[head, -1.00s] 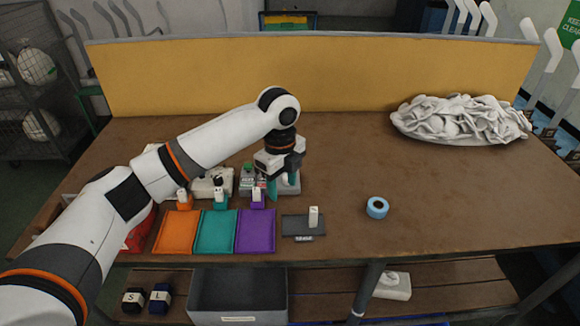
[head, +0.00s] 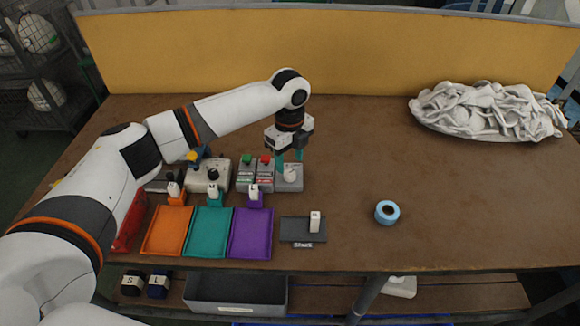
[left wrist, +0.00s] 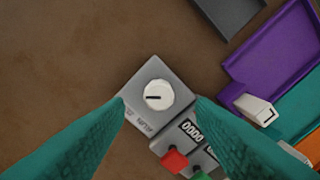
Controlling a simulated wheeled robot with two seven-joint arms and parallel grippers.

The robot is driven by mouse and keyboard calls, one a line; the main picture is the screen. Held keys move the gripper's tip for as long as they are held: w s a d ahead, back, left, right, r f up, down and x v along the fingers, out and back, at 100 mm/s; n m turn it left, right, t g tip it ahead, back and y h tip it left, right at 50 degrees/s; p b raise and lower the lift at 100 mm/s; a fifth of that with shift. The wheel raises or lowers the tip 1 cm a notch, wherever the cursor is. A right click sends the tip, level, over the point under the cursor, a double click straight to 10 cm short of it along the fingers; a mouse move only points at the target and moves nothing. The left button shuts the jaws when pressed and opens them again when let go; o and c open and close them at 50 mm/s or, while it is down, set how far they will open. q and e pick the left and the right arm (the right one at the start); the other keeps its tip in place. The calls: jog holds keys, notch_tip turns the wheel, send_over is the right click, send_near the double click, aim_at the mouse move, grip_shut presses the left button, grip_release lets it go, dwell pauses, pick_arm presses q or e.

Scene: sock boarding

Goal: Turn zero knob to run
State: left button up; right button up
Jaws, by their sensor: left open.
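The zero knob (left wrist: 159,95) is a round white dial with a dark pointer line, set on a small grey box (left wrist: 178,74). In the left wrist view the line points towards the left; the lettering on the box is too small to read surely. In the head view the knob (head: 290,174) sits at the right end of a row of control boxes. My left gripper (head: 289,158) points down just above and behind the knob, its teal fingers apart. In the left wrist view the fingers (left wrist: 160,110) spread on both sides, not touching the knob. My right gripper is not in view.
Boxes with red (head: 265,159) and green (head: 247,159) buttons and counters stand left of the knob. Orange, teal and purple trays (head: 250,232) and a dark board (head: 303,229) lie in front. Blue tape (head: 387,212) and a white cloth pile (head: 488,110) lie right; the table between is clear.

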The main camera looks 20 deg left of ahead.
aim_at(290, 172)
pick_arm(q)
notch_tip(290, 172, down, 4)
jog(key=shift+r, duration=0.15)
jog(key=shift+f, duration=0.35)
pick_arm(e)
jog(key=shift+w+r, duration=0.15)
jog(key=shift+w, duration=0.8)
pick_arm(q)
jog(key=shift+c, duration=0.3)
jog(key=shift+r, duration=0.1)
jog(key=c, duration=0.9)
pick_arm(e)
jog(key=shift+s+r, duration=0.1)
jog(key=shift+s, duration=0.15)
